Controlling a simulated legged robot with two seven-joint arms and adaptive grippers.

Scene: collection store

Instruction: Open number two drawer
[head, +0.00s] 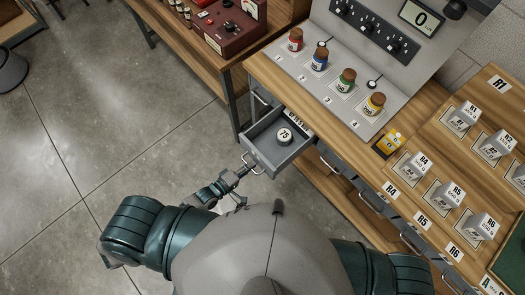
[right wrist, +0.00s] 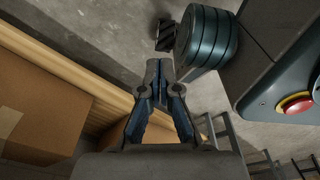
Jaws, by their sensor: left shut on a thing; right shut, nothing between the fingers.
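A grey drawer (head: 262,157) under the workbench stands pulled out in the head view, with a round white-topped piece marked 75 (head: 284,135) inside it. It is the second from the left by the visible handles; I cannot read a number on its front. My left gripper (head: 243,170) is shut on the drawer handle (head: 256,172) at its front. My right gripper (right wrist: 160,72) is shut and empty in the right wrist view, away from the drawer.
The bench top (head: 432,98) holds a panel with several coloured bottles (head: 320,60) and several grey labelled blocks (head: 464,116). Closed drawers with handles (head: 328,163) continue to the right. A cardboard box (right wrist: 40,110) shows in the right wrist view.

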